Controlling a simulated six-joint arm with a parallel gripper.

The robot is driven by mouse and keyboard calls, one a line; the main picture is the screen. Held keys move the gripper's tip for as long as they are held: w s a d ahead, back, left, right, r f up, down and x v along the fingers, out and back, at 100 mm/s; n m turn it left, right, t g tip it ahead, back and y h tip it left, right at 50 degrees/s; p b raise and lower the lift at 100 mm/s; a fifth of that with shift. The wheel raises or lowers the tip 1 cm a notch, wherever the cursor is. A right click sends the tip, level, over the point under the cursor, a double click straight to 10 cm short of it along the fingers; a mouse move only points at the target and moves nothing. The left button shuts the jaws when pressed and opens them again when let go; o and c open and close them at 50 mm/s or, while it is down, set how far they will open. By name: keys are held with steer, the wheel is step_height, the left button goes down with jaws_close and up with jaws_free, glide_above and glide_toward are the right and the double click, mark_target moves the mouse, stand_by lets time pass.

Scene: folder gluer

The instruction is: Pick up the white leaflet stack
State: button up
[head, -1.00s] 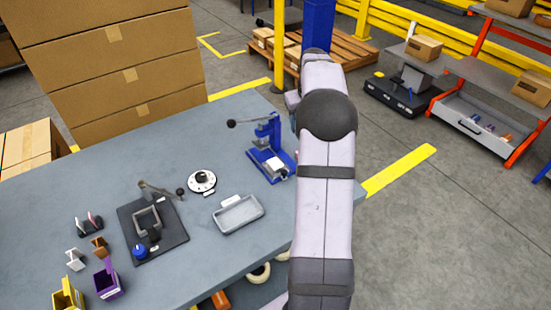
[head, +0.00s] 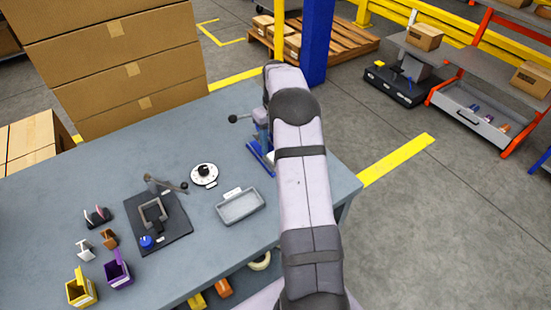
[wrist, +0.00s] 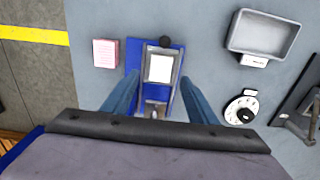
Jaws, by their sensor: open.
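A white rectangular stack (wrist: 159,68), which looks like the white leaflet stack, lies in a grey holder on the blue press (wrist: 171,48) in the wrist view. My gripper (wrist: 159,78) is open, with its two blue fingers on either side of the lower part of that holder. Nothing is between the fingers that they visibly touch, and I cannot tell how high they are above it. In the head view my arm hides the stack, the gripper and most of the blue press (head: 258,152).
A small pinkish-white block (wrist: 105,53) lies left of the press. A grey tray (wrist: 263,36) and a round white dial (wrist: 241,109) are to its right. A black fixture (head: 158,222) and several small holders stand at the table's left. Bare table (head: 110,170) lies between.

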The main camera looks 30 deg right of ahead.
steer(key=shift+f+p, duration=1.15)
steer(key=shift+f, duration=1.4)
steer(key=c, duration=1.1)
steer(key=shift+r, duration=0.1)
